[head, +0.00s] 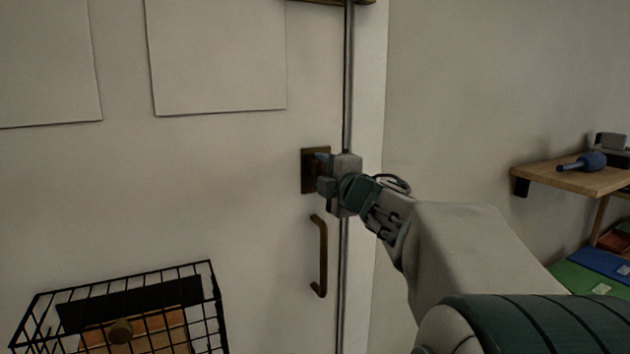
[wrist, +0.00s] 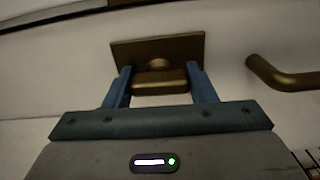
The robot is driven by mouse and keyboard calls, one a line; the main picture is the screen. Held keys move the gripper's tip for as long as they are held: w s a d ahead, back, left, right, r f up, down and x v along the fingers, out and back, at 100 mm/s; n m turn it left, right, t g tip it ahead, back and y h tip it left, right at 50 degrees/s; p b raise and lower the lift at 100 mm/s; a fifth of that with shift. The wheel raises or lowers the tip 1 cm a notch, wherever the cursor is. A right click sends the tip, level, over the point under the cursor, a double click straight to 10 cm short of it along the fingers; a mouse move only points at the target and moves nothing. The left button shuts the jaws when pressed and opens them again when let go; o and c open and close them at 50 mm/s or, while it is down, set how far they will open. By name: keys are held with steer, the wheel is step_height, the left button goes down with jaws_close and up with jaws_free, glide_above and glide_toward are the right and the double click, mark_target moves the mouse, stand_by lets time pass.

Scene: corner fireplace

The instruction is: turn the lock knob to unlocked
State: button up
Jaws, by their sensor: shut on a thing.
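The lock knob (wrist: 160,79) is a bronze bar on a square bronze plate (wrist: 140,51). In the head view the plate (head: 309,172) is fixed to the pale door (head: 230,190), above the handle, and my gripper hides the knob. In the wrist view my gripper (wrist: 163,84) has one blue finger at each end of the knob and is shut on it. The knob's long side runs across the wrist picture, from finger to finger. In the head view my gripper (head: 322,174) reaches the plate from the right.
A curved bronze door handle (head: 322,256) is just below the lock; it also shows at right in the wrist view (wrist: 285,78). A vertical metal rod (head: 348,90) runs beside my gripper. A black wire basket (head: 212,290) is at lower left. A wooden shelf (head: 560,176) is at right.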

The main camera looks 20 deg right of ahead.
steer(key=shift+n, duration=0.3)
steer(key=o, duration=1)
steer(key=shift+s, duration=0.1)
